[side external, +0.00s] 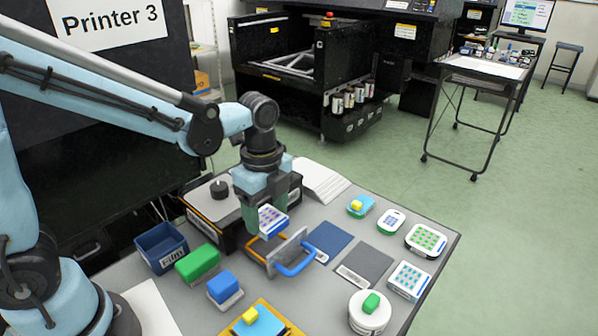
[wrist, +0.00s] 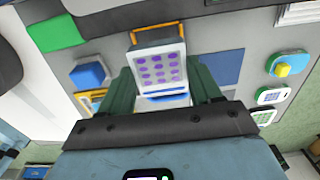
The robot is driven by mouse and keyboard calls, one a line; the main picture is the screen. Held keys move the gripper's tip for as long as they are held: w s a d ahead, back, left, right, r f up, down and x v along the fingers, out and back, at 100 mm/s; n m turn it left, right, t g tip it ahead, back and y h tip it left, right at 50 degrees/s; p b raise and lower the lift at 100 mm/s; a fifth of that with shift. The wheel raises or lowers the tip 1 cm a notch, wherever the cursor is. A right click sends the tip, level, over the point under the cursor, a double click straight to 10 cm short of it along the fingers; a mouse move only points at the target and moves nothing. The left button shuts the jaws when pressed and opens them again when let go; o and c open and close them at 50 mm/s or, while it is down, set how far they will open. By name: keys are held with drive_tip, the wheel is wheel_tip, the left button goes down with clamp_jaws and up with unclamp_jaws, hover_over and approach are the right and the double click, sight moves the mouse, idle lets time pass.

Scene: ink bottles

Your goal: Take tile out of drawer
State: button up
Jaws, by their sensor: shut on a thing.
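A white tile with purple dots (side external: 272,219) is between the green fingers of my gripper (side external: 266,224). The wrist view shows its dotted face (wrist: 157,67) between both fingers (wrist: 160,72). My gripper is shut on it and holds it upright or tilted, above the drawer area. The drawer's grey front panel (side external: 287,246) with a blue handle (side external: 297,267) stands out from the dark-sided box (side external: 232,228). An orange bar shows beside it, and also behind the tile in the wrist view (wrist: 153,28). The drawer's inside is mostly hidden by my gripper and the tile.
A dark blue mat (side external: 328,240) and a dark grey mat (side external: 366,264) lie flat to the right. Green-dotted (side external: 426,240) and teal-dotted (side external: 409,279) tiles sit beyond. A navy bin (side external: 161,248), a green block (side external: 198,264) and a blue block (side external: 225,287) are at left.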

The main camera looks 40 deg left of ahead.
drive_tip(key=shift+r, duration=2.2)
